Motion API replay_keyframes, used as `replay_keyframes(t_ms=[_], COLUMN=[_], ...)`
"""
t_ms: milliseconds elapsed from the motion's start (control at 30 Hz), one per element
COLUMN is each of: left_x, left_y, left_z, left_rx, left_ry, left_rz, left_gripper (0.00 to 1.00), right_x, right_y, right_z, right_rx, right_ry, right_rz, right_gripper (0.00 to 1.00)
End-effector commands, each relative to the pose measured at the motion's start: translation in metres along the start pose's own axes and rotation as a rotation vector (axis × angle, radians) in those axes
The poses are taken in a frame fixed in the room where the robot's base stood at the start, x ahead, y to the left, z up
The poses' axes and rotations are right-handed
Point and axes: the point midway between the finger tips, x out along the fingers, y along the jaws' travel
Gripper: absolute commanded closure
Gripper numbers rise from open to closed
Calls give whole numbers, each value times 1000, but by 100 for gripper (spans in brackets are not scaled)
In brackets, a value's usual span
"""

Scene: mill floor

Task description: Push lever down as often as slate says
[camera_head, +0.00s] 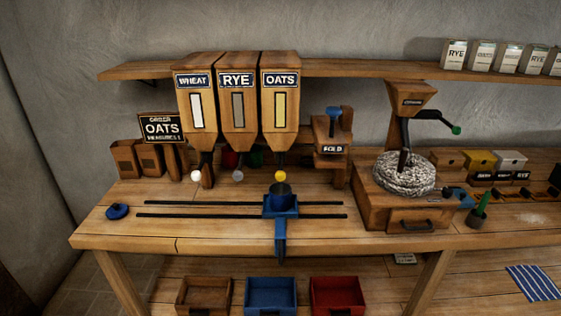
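The slate (161,128) stands at the left of the bench; it reads OATS, with a smaller line that looks like "MEASURES 1", though the small writing is hard to read. Three wooden hoppers stand in a row: the wheat hopper (198,140), the rye hopper (238,140) and the oats hopper (281,140). Below them are levers with a white knob (196,176), a grey knob (238,176) and a yellow knob (280,176). A dark cup (281,190) sits on the blue carriage (281,211), below the oats hopper. Neither of my grippers is in view.
Two dark rails (180,215) run along the bench. A blue knob (118,211) lies at the left. A wooden stand with a blue top (333,118) and a hand mill (411,98) stand to the right. Coloured bins (270,297) are below. The bench front is mostly clear.

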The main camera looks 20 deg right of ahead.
Motion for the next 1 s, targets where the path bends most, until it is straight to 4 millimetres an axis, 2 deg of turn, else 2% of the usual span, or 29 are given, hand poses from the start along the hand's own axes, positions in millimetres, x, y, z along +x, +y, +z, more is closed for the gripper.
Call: replay_keyframes(t_ms=[33,167,200,1000], left_x=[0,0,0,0], left_y=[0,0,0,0], left_z=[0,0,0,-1], left_rx=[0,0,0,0], left_ry=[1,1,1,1], left_rz=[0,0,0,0], left_gripper=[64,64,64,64], right_x=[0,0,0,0], right_y=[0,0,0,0], right_z=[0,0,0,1], right_rx=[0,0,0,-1], right_ry=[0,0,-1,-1], right_rz=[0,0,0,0], right_gripper=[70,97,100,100])
